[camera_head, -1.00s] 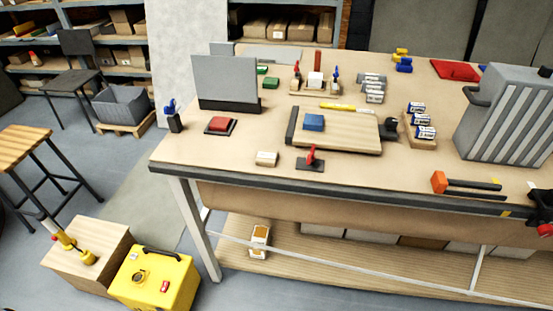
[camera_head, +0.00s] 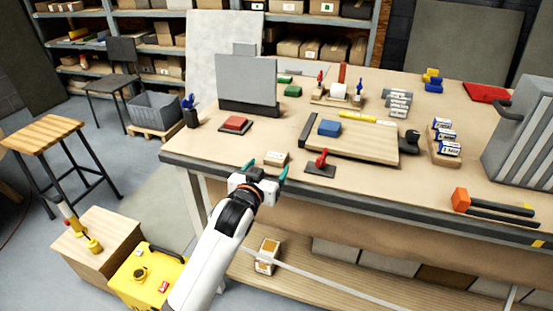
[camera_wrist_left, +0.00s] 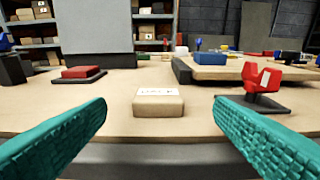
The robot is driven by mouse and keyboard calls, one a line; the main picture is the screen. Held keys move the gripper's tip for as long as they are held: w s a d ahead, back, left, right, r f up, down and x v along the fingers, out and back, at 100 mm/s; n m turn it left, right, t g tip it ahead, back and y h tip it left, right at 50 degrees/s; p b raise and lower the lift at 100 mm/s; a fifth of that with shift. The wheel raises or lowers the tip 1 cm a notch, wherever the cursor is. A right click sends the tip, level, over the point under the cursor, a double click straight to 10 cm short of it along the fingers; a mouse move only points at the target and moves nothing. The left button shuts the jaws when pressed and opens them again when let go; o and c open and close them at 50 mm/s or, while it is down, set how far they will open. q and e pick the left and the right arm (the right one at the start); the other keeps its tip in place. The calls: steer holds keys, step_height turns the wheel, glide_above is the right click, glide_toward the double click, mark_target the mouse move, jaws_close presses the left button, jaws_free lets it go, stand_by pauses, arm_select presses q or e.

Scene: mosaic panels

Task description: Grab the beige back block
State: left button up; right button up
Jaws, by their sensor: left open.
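The beige block (camera_head: 277,158) lies on the workbench near its front edge, with a white label on its top. In the left wrist view the beige block (camera_wrist_left: 158,103) sits ahead, centred between two teal fingers; the label's writing is too blurred to read surely. My left gripper (camera_head: 265,170) is open and empty at the bench's front edge, just short of the block. In the left wrist view its fingers (camera_wrist_left: 160,125) are spread wide, apart from the block. My right gripper is not in view.
A red clamp (camera_head: 321,160) on a dark plate stands just right of the block. A red block on a dark base (camera_head: 234,124) lies to the back left. A wooden board (camera_head: 365,140) with a blue block (camera_head: 329,128) lies behind right. Bare bench surrounds the beige block.

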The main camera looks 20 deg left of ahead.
mark_target(275, 158)
arm_select(q)
steer(key=w, duration=0.3)
steer(key=shift+w+f, duration=0.2)
steer(key=shift+f, duration=0.1)
steer(key=shift+w+f+p, duration=0.15)
steer(key=shift+w+f, duration=0.05)
steer(key=shift+w, duration=0.65)
steer(key=shift+w+f+p, duration=0.15)
steer(key=shift+w, duration=0.7)
steer(key=shift+w+f+p, duration=0.15)
steer(key=shift+w+f, duration=0.05)
steer(key=shift+w, duration=0.65)
steer(key=shift+c, duration=0.4)
steer(key=c, duration=1)
steer(key=shift+o, duration=0.2)
